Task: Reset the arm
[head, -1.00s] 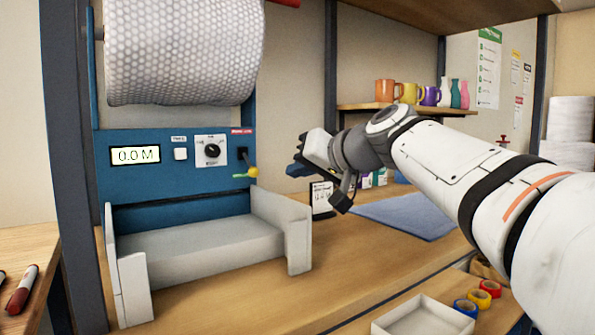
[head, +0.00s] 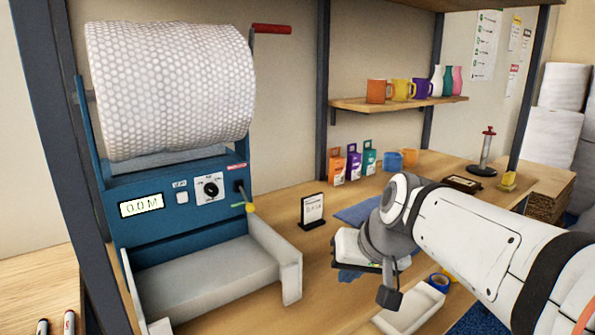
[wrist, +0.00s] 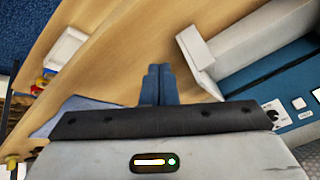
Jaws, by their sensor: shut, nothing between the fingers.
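My arm reaches in from the right in the head view, with its wrist bent down over the bench. My gripper (wrist: 158,84) shows in the wrist view with its two blue fingers together and nothing between them. It hangs above the wooden bench top (wrist: 130,70), apart from the bubble-wrap machine. In the head view the fingers are mostly hidden behind the wrist.
The blue bubble-wrap machine (head: 160,220) with its roll (head: 170,88) and grey tray (head: 205,285) stands left. A small sign (head: 313,210), coloured boxes (head: 353,163) and a white tray (head: 412,308) are near the arm. A shelf (head: 385,104) holds mugs and vases.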

